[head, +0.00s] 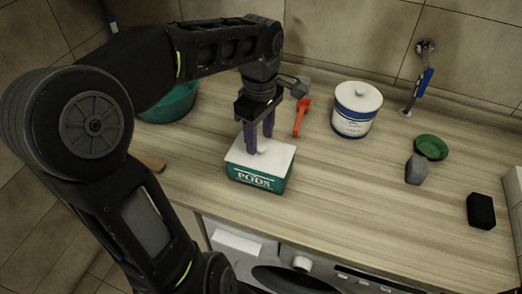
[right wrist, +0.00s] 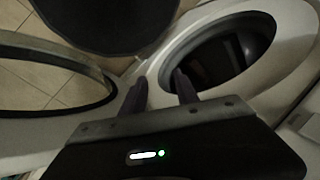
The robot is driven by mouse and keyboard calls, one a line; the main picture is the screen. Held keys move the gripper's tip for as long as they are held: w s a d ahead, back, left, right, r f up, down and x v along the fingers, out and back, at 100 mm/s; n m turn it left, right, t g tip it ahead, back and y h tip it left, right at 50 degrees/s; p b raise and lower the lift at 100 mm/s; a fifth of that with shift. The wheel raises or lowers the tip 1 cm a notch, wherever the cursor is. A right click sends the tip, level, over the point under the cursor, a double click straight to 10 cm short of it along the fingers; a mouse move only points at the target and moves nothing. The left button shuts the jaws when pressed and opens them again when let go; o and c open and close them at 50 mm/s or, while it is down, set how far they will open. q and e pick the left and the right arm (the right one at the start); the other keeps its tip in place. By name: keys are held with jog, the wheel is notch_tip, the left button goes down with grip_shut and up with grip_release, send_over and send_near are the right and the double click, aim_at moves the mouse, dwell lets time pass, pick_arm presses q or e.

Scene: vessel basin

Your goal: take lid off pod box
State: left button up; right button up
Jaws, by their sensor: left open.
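The pod box (head: 257,178) is teal with white "PODS" lettering and stands on the wooden counter near its front edge. Its white lid (head: 274,161) lies flat on top of it. My left gripper (head: 260,148) points down over the lid with its purple fingers apart, at or just above the lid's small knob, which is mostly hidden between them. I cannot tell whether the fingers touch it. In the right wrist view my right gripper (right wrist: 160,90) has its fingers apart with nothing seen between them, in front of a washing machine's round opening (right wrist: 225,55).
Behind the box are a red-orange tool (head: 301,116) and a white-and-blue lidded tub (head: 353,110). A teal basin (head: 172,104) stands at the back left. A green dish (head: 431,147), a grey stone-like block (head: 416,169) and a black block (head: 481,211) lie right. The counter right of the box is clear.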

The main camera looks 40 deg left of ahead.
aim_at(261, 151)
pick_arm(q)
jog(key=shift+f, duration=1.25)
jog(key=shift+c, duration=0.2)
grip_shut()
